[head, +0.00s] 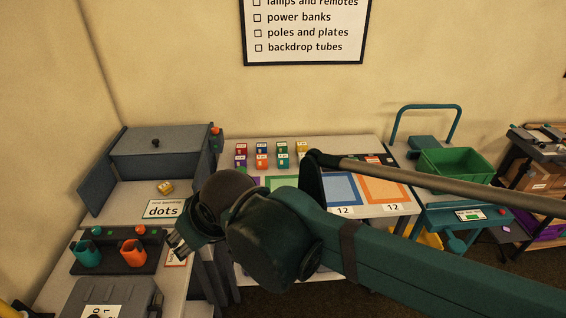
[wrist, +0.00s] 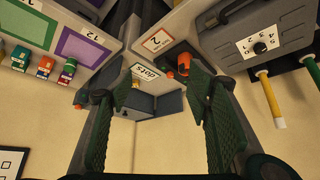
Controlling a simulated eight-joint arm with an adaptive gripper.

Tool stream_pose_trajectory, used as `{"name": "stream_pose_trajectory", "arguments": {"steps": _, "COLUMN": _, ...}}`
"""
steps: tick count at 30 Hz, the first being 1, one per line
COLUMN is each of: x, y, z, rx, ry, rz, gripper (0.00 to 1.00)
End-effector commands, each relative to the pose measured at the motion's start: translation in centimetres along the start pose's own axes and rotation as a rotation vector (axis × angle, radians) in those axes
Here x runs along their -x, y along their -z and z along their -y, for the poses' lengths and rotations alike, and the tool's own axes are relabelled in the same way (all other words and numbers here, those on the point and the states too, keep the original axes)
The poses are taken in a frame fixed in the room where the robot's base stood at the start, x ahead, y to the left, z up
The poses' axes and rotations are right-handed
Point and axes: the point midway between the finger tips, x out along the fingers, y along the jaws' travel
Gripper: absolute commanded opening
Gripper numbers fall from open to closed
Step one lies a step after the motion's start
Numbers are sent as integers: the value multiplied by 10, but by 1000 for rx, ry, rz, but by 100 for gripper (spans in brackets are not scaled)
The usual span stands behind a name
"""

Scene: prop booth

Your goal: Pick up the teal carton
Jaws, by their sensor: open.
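Small cartons stand in two rows on the white table in the head view. A teal carton (head: 283,162) stands in the front row, right of an orange carton (head: 262,162); a greener carton (head: 283,148) stands behind it. In the wrist view several cartons show at the left edge, one of them green or teal (wrist: 45,63); I cannot tell which of the two it is. My gripper (head: 176,243) is left of the cartons, over the left-hand bench. In the wrist view my gripper (wrist: 160,100) is open, with nothing between its fingers.
Teal and orange cups (head: 133,252) sit on a dark stand near my gripper. A green crate (head: 455,165) stands right. My arm hides part of the coloured mats.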

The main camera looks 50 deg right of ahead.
Motion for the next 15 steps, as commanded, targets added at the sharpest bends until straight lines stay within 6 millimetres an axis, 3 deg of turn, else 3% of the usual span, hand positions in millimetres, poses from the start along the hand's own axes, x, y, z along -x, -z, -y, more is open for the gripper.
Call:
{"name": "stream_pose_trajectory", "arguments": {"steps": 8, "x": 0, "y": 2, "z": -1, "rx": -3, "ry": -2, "rz": 2, "gripper": 50}}
{"name": "stream_pose_trajectory", "arguments": {"steps": 15, "x": -1, "y": 20, "z": -11, "rx": -24, "ry": -15, "rz": 21, "gripper": 50}}
